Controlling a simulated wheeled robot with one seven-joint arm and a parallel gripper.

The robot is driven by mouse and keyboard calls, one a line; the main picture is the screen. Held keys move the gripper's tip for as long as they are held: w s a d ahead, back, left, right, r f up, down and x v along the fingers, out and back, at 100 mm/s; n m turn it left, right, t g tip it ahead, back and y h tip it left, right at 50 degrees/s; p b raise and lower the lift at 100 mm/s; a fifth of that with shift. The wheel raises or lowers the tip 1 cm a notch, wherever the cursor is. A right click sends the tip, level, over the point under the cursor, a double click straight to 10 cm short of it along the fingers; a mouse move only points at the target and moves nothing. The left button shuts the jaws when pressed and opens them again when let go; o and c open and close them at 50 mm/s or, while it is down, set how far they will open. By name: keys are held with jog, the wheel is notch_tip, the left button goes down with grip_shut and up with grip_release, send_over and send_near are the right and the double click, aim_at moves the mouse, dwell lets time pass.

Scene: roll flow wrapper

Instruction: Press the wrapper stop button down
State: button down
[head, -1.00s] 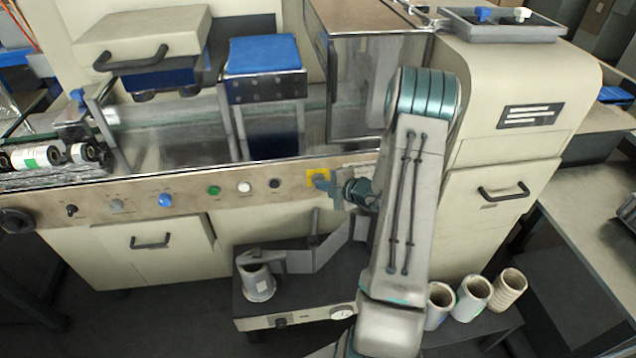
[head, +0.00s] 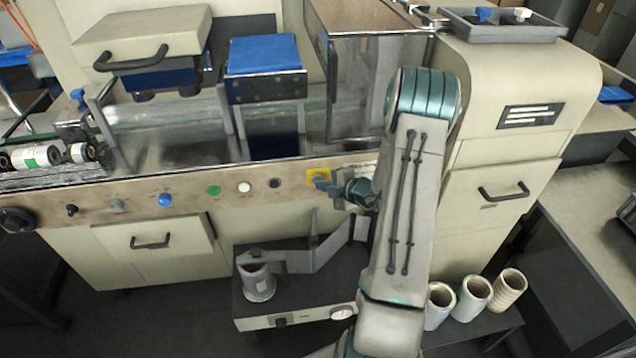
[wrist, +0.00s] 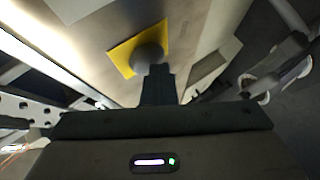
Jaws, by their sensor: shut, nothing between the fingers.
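The stop button is a round, dark grey knob (wrist: 150,57) on a yellow square plate (wrist: 124,57) in the wrist view. In the head view the yellow plate (head: 312,174) sits at the right end of the machine's control strip, partly hidden by my gripper (head: 322,182). My gripper is shut and empty. In the wrist view its closed fingertips (wrist: 158,70) overlap the lower edge of the knob. I cannot tell whether they touch it or how far the knob is pressed.
The control strip also holds a black button (head: 274,184), a white button (head: 245,187), a green button (head: 214,190) and a blue button (head: 165,200). A cabinet handle (head: 503,191) projects at the right.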

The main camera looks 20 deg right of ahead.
jog(key=shift+w+d+r, duration=0.1)
jog(key=shift+w, duration=0.1)
jog(key=shift+w+d, duration=0.1)
jog(key=shift+w, duration=0.1)
jog(key=shift+s+p, duration=0.2)
jog(key=shift+p, duration=0.25)
jog(key=s+a, duration=0.2)
jog(key=s, duration=0.4)
jog(key=shift+p, duration=0.35)
